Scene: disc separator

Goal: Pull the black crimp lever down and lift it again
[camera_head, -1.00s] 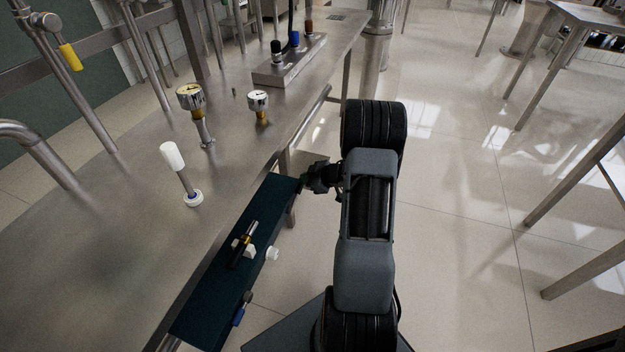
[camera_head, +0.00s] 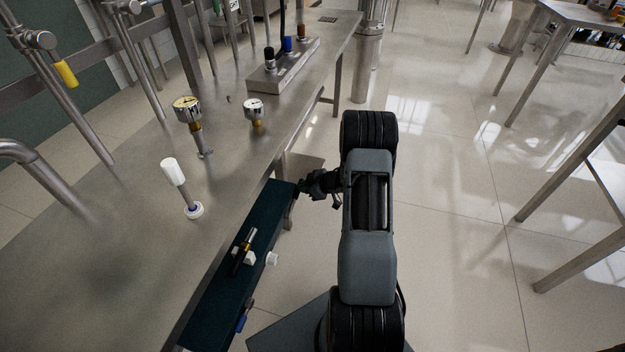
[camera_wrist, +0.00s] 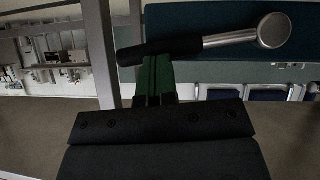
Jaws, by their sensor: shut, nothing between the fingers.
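The black crimp lever (camera_wrist: 160,49) shows in the wrist view as a black grip on a silver rod, with a round silver end at the right. It lies nearly level, tilted slightly up to the right, in front of a dark blue panel. My gripper (camera_wrist: 156,66) is shut and empty, its greenish fingers pointing at the black grip. The fingertips are close to the grip; I cannot tell whether they touch it. In the head view my gripper (camera_head: 301,190) is beside the far end of the dark teal panel (camera_head: 262,215), and the lever cannot be made out there.
A black-and-brass fitting (camera_head: 242,249) and white knobs sit on the panel along the bench edge. The steel bench (camera_head: 110,230) carries a white-handled valve (camera_head: 173,172), two gauges (camera_head: 187,106) and a block with valves (camera_head: 283,68).

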